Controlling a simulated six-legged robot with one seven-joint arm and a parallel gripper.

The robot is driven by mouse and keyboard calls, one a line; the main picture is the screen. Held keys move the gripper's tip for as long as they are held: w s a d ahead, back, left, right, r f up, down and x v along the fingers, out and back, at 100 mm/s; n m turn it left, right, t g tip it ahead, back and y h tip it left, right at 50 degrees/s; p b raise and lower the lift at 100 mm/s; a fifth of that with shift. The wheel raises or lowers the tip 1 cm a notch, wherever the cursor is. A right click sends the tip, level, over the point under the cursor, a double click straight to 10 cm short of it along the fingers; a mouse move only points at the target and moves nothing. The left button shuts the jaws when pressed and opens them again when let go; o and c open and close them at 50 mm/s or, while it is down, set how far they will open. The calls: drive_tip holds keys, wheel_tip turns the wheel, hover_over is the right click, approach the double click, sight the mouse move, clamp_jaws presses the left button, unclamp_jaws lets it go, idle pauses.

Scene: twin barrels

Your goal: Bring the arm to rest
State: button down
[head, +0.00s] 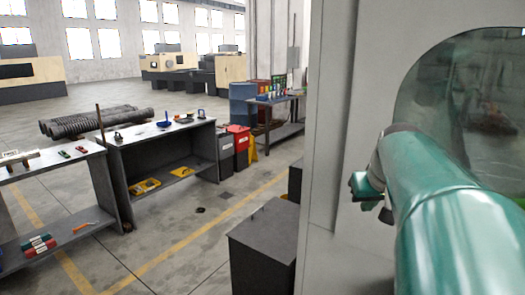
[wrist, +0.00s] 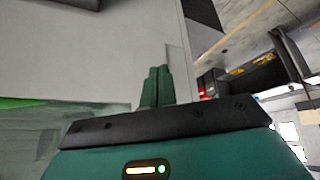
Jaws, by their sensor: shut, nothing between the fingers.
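My arm (head: 455,230) shows green at the right of the head view, raised in front of a light grey panel with a rounded window. My gripper (wrist: 157,72) is in the wrist view, its two green fingers together with nothing between them. The fingers point toward a plain grey surface. In the head view only a small green part shows at the arm's far end, and I cannot make out the fingers there.
A grey wall panel (head: 345,150) stands close beside my arm. A dark box (head: 264,245) is on the floor at its foot. Workbenches (head: 160,150) with small tools stand at the left, with red bins (head: 239,140) behind. Open floor with yellow lines lies between.

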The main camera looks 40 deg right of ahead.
drive_tip(key=w+a+f+n+t+y, duration=0.1)
drive_tip(key=w+a+f+n, duration=0.15)
drive_tip(key=a, duration=0.95)
drive_tip(key=w+a+f+n+y, duration=0.2)
drive_tip(key=w+a+f, duration=0.1)
drive_tip(key=a, duration=0.8)
drive_tip(key=s+a+f+n, duration=0.1)
drive_tip(key=s+a+f, duration=0.1)
drive_tip(key=a, duration=0.5)
drive_tip(key=s+a+f+n+y, duration=0.1)
drive_tip(key=s+a+f, duration=0.2)
drive_tip(key=a, duration=0.4)
drive_tip(key=shift+a+f, duration=0.2)
drive_tip(key=shift+f, duration=0.6)
drive_tip(key=shift+d, duration=0.2)
